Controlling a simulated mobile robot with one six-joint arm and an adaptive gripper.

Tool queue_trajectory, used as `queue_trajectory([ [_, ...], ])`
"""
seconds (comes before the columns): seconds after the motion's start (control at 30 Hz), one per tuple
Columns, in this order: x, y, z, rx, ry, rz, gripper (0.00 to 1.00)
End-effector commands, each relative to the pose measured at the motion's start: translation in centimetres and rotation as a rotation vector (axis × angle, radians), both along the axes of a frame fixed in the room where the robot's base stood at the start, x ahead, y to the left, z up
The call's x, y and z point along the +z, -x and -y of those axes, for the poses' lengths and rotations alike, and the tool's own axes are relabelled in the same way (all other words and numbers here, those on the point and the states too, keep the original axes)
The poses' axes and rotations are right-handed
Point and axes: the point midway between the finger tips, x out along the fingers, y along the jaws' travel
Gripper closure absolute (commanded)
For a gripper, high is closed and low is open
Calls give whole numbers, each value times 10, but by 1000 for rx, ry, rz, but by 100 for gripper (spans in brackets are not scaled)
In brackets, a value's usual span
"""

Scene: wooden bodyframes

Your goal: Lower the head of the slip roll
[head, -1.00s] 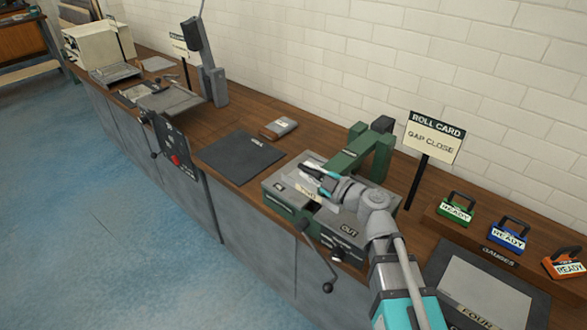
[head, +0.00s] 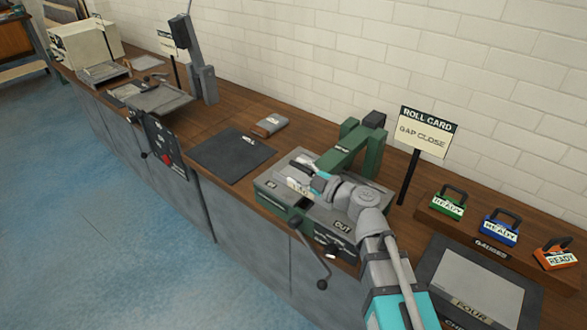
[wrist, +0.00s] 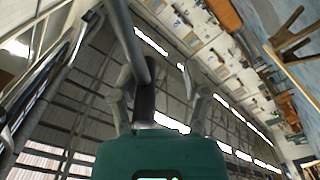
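The slip roll (head: 268,192) is a green and grey machine on the wooden bench, with grey top plates marked IN and OUT. A green raised frame (head: 350,158) with a dark end stands at its back. My gripper (head: 298,166) is over the top of the machine, by a pale label, and partly covers it. In the wrist view its two fingers (wrist: 160,85) are spread apart. A grey bar (wrist: 132,50) runs down from the top edge between them, closer to the left finger. Contact cannot be told.
A crank (head: 314,262) hangs at the machine's front. A roll card (head: 424,133) on a post reads GAP CLOSE. Green, blue and orange gauges (head: 500,228) marked READY stand at right. A dark mat (head: 232,157) and a small grey block (head: 270,125) lie to the left.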

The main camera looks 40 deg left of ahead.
Motion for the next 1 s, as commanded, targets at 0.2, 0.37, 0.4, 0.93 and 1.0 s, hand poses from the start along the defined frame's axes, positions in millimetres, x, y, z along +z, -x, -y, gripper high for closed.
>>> queue_trajectory([
  [0.2, 0, 1, 18, -1, 1, 0, 45],
  [0.37, 0, 1, 38, -2, 1, 0, 45],
  [0.4, 0, 1, 43, -1, 1, 0, 45],
  [0.93, 0, 0, 75, 0, 1, 0, 45],
  [1.0, 0, 0, 75, 0, 1, 0, 45],
])
